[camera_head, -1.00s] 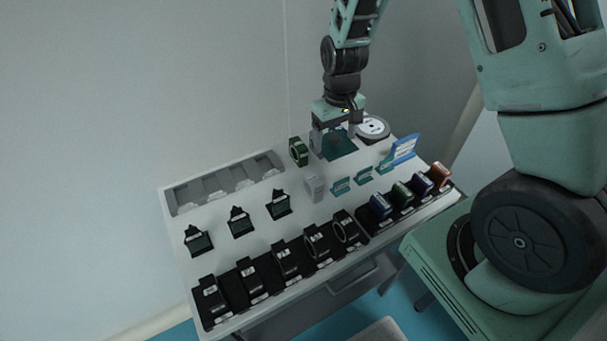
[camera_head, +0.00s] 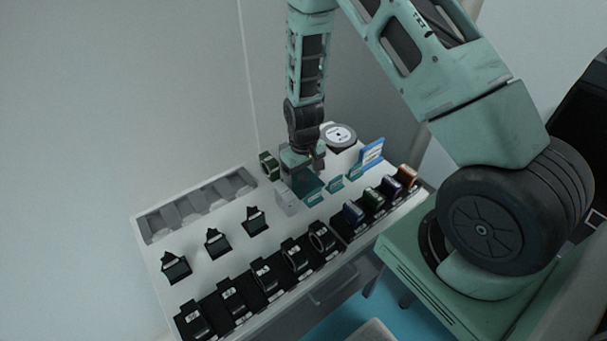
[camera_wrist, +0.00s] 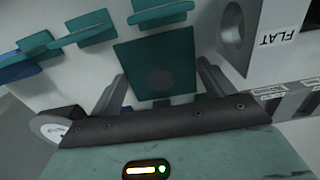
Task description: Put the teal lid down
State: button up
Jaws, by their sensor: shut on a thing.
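The teal lid (camera_wrist: 180,55) is a dark teal square plate with a round grey mark in its middle. In the wrist view it lies between the two fingers of my gripper (camera_wrist: 160,85), which is shut on it. In the head view my gripper (camera_head: 303,170) is over the far right half of the white table, and the lid (camera_head: 309,187) shows only partly below it. Whether the lid touches the tabletop cannot be told.
A grey-white block marked FLAT (camera_wrist: 275,45) stands close beside the lid. Small teal holders (camera_head: 335,184) line its other side. Black mounts (camera_head: 265,273) fill the front edge.

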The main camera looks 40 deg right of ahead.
jog(key=shift+f, duration=0.2)
jog(key=o, duration=0.7)
jog(key=shift+r, duration=0.1)
